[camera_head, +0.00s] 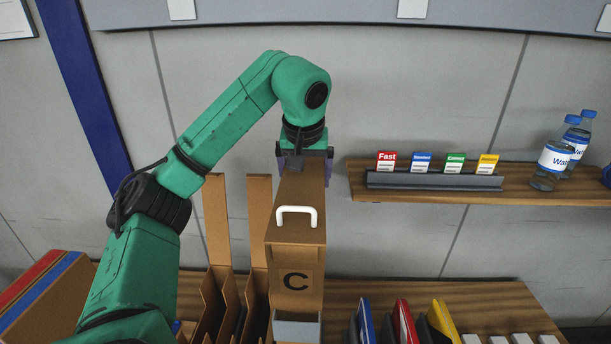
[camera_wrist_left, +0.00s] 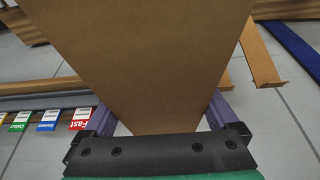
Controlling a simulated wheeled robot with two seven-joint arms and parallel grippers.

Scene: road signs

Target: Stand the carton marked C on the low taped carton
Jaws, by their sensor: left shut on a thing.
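The carton marked C (camera_head: 295,265) is a tall brown box with a white handle and a black C on its front. My left gripper (camera_head: 305,163) is shut on its far upper end, and the carton looks upright or slightly tilted. In the left wrist view its plain brown face (camera_wrist_left: 145,60) fills the space between the purple fingers of my left gripper (camera_wrist_left: 160,113). Its bottom is cut off by the frame, so I cannot tell whether it touches anything. A low carton with red and blue tape (camera_head: 40,290) lies at the lower left, partly behind my arm. My right gripper is not in view.
Open brown file holders (camera_head: 222,295) stand just left of the carton. Blue, red and yellow binders (camera_head: 405,322) stand to its right on the wooden table (camera_head: 500,300). A wall shelf (camera_head: 400,193) holds small coloured cards and water bottles (camera_head: 552,160).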

